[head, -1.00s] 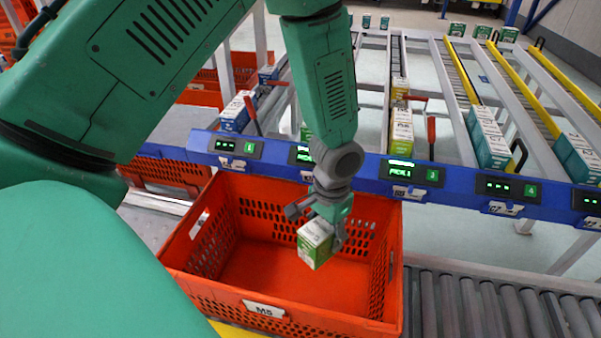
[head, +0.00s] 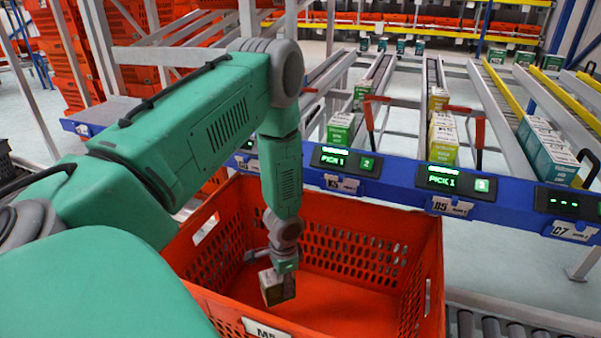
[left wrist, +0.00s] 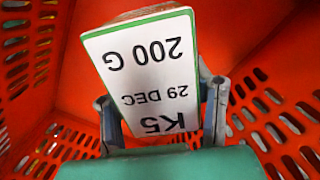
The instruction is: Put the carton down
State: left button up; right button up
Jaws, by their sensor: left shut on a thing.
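My left gripper (head: 284,266) reaches down into the orange tote (head: 345,217) and is shut on a small carton (head: 277,287). The carton is inside the tote, toward its left part; I cannot tell whether it touches the floor. In the left wrist view the carton's white label (left wrist: 145,75) faces the camera, reading "200 G", "29 DEC" and "K5". The two fingers (left wrist: 165,125) grip its sides, with the tote's perforated walls around it. My right gripper does not show.
Behind the tote runs a blue rail (head: 400,180) with lit displays, two reading "PICK 1". Lanes beyond hold green cartons (head: 341,127), yellow-green cartons (head: 442,135) and teal cartons (head: 545,148). A roller conveyor (head: 500,328) lies at the lower right.

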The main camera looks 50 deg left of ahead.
pick_arm(q)
notch_tip(320, 180, down, 10)
jog(key=b, duration=0.3)
jog(key=shift+r+b, duration=0.2)
jog(key=shift+b, duration=0.15)
jog(key=shift+f, duration=0.25)
jog(key=o, duration=1.4)
jog(key=shift+r, duration=0.1)
jog(key=r+p, duration=0.1)
jog(key=r, duration=0.3)
jog(key=r+p, duration=0.2)
jog(key=r, duration=0.2)
jog(key=r+p, duration=0.2)
jog(key=r, duration=0.2)
jog(key=shift+w+r, duration=0.2)
jog(key=shift+w, duration=0.05)
